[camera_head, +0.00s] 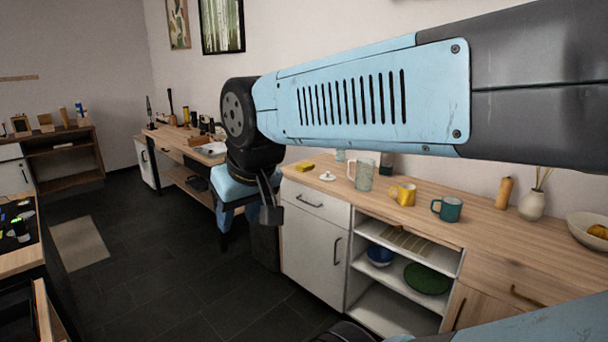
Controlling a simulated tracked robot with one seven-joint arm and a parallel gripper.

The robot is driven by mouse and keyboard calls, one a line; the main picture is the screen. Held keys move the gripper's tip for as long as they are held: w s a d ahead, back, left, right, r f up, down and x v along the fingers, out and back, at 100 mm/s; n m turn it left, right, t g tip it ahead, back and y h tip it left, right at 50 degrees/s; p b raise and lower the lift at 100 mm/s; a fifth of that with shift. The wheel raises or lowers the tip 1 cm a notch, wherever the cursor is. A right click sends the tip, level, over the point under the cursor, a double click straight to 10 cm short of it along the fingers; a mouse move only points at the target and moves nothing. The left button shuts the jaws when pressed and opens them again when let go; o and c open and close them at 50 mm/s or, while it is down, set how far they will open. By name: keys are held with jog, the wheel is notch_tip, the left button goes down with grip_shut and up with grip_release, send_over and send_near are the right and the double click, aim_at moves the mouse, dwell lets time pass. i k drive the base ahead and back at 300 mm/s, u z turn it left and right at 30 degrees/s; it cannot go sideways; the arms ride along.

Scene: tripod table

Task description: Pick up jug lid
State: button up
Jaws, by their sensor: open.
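The jug lid (328,176), small, white and round with a knob, lies on the wooden counter top near its left end. A clear, speckled glass jug (364,175) with a pale handle stands upright just to its right, apart from it. My gripper (271,208) hangs at the end of my blue and black arm, pointing down, to the left of the lid in the picture and in front of the cabinet's left end. It is open, and I see nothing between its fingers. My arm crosses above the counter and hides part of the wall and the counter's back.
A yellow block (304,166) lies left of the lid. A yellow mug (403,195), a teal mug (448,209), a white vase (532,204) and a bowl (590,229) stand farther right on the counter. A workbench (176,146) stands behind. Dark floor (180,260) is clear in front.

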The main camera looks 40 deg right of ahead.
aim_at(328, 177)
jog(key=z, duration=0.3)
jog(key=i, duration=1.05)
jog(key=z, duration=1.1)
jog(key=i, duration=0.95)
jog(key=z, duration=0.65)
jog(key=k, duration=0.5)
jog(key=z, duration=0.2)
jog(key=i, duration=0.55)
jog(key=u, duration=0.1)
